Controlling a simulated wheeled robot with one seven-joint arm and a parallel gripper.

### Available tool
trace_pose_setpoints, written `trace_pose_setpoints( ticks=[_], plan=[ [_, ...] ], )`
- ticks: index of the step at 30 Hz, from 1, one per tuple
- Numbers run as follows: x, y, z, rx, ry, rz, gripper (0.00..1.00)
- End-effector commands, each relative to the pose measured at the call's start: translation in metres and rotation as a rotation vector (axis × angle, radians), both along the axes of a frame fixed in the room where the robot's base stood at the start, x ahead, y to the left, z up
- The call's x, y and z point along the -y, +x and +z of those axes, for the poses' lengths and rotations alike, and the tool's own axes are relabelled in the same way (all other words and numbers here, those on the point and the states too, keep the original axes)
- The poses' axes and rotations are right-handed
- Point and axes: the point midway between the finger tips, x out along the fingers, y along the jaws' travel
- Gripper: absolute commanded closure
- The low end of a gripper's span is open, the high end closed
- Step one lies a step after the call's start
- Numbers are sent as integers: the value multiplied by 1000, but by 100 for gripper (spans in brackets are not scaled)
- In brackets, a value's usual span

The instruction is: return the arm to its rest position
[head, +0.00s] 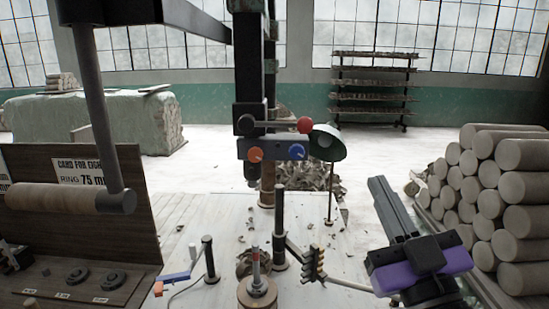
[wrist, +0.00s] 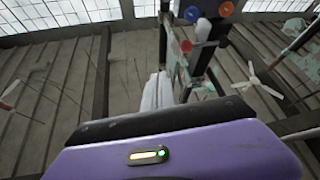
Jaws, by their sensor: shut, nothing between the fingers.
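My gripper (head: 379,186) is at the right of the head view, at the end of my purple and black wrist (head: 425,262). Its long grey fingers are shut with nothing between them, and they point up and away from me. It is held in the air over the right side of the pale bench, left of the stacked clay rolls. In the wrist view the purple housing (wrist: 175,155) fills the bottom, and the camera looks up at the ceiling and windows.
Clay rolls (head: 517,188) are stacked close on the right. A machine column with coloured knobs (head: 275,150) and a green lamp (head: 325,142) stands at centre. Upright posts (head: 279,222) rise from the bench. A dark panel with a sign (head: 80,172) stands left.

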Motion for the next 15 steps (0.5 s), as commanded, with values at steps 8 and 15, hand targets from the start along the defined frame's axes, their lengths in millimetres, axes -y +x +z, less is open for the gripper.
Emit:
trace_pose_setpoints(
  ticks=[8, 15],
  plan=[
    [27, -57, -97, -90, 212, -46, 100],
    [40, -122, -166, -182, 305, -86, 100]
  ],
)
